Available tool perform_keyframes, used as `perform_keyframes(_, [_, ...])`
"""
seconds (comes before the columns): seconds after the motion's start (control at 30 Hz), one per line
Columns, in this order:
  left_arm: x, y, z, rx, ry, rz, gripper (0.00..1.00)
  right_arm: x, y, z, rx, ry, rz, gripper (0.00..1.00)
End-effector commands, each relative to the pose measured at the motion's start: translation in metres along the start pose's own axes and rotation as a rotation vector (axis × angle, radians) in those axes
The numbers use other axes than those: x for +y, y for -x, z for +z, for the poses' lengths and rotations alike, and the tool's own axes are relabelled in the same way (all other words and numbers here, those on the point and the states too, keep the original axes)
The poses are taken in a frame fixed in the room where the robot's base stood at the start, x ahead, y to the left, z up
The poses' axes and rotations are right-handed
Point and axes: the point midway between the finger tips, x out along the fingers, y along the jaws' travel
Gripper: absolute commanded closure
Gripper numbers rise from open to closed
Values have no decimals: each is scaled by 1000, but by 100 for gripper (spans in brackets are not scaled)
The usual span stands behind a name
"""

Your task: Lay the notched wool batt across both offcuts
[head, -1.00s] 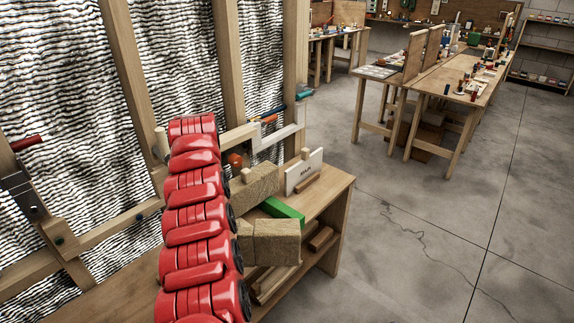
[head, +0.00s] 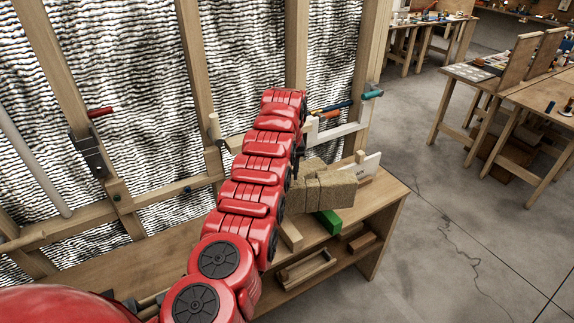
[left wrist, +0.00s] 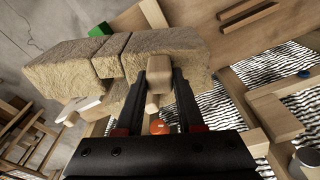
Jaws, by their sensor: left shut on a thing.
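The notched wool batt (head: 325,188) is a tan fibrous block in the head view, just right of my left arm and above the bench. In the left wrist view the batt (left wrist: 78,68) spans the upper left, with a narrow slot across it. My left gripper (left wrist: 160,76) is shut on a pale wooden grip piece at its side. The head view mostly hides this gripper behind my red arm. A green block (head: 328,222) and a pale wood block (head: 290,235) stand below the batt. I cannot tell whether it touches them. My right gripper is not in view.
A white sign card (head: 369,164) stands at the bench's far end. The bench (head: 382,208) has an open lower shelf with a wooden frame (head: 305,268). A studded wall (head: 195,70) with wavy lining runs along the left. Open floor (head: 450,230) lies right.

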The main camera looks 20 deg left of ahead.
Motion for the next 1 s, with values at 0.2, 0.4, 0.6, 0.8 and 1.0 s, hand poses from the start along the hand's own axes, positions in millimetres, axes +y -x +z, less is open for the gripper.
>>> perform_keyframes(0.2, [-5,-1,-5,14,46,-5,100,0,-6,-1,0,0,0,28])
perform_keyframes(0.4, [-4,-1,-6,16,50,-5,100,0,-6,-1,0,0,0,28])
perform_keyframes(0.6, [-4,-2,-5,15,48,-5,100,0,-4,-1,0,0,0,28])
perform_keyframes(0.8, [-4,-5,-5,16,48,-5,100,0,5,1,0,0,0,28])
perform_keyframes(1.0, [-4,-26,-2,15,48,-5,100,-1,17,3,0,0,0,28])
